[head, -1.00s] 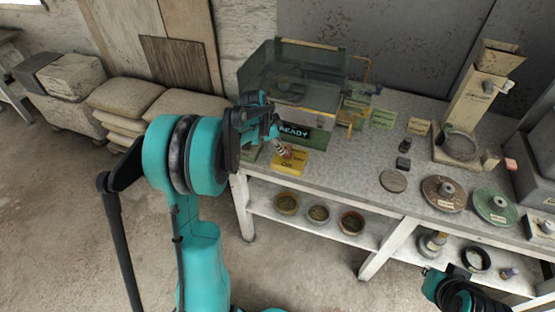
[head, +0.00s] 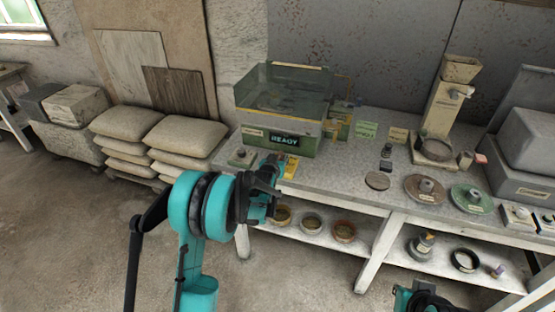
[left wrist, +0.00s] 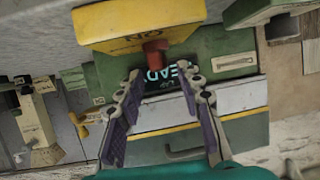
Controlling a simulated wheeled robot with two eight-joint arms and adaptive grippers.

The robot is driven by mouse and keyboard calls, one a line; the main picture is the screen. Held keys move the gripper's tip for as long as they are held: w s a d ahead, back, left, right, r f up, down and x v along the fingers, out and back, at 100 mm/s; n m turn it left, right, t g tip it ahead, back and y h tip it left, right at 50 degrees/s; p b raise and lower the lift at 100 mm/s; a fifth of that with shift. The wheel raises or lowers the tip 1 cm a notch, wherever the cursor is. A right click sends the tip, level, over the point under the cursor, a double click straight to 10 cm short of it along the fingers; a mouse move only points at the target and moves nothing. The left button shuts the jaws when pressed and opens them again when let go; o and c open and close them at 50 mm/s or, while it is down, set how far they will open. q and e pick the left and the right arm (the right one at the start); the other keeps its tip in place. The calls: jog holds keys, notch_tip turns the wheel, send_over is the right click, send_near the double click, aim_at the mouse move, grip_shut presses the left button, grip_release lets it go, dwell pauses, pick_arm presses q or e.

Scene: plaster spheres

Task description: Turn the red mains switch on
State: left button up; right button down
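The red mains switch is a red lever (left wrist: 154,50) on a yellow box (left wrist: 140,22) in the left wrist view. The box's printed label looks like ON, upside down. In the head view the yellow box (head: 291,167) stands at the table's front edge, partly hidden by my left gripper (head: 277,178). In the left wrist view my left gripper (left wrist: 162,72) is open and empty, its fingers spread on either side below the lever; I cannot tell whether either touches it. Part of my right arm shows at the bottom right of the head view; its gripper does not show.
A green machine (head: 290,143) with a lit READY display stands just behind the yellow box. Bowls (head: 312,223) sit on the lower shelf. Stacked sacks (head: 180,140) stand left of the table.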

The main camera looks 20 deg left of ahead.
aim_at(280, 155)
pick_arm(q)
jog(key=b+x, duration=0.1)
jog(key=x, duration=0.3)
grip_shut()
jog(key=shift+f+m+h, duration=0.1)
jog(key=shift+m+h, duration=0.2)
jog(key=shift+h, duration=0.1)
jog(key=shift+m+h, duration=0.5)
jog(key=shift+h, duration=0.1)
grip_release()
